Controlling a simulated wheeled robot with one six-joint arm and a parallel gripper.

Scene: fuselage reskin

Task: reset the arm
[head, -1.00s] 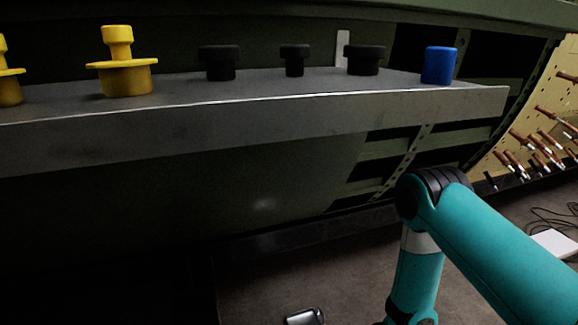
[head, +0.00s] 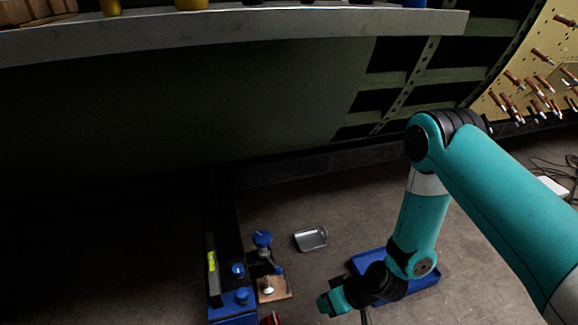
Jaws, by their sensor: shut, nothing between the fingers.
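My teal arm reaches in from the right side of the head view, bends at a dark elbow and runs down towards the floor. Its wrist (head: 375,283) is low in the picture, in front of a blue tray (head: 424,281) on the floor. I cannot make out the fingers of my gripper; the end of the arm is at the bottom edge of the picture. Nothing held shows at the wrist.
A grey shelf (head: 230,24) crosses the top, with yellow, black and blue pieces cut off above. A metal tray (head: 311,239) lies on the floor left of the wrist. Blue equipment (head: 234,317) stands farther left. A pegboard (head: 530,62) is at upper right.

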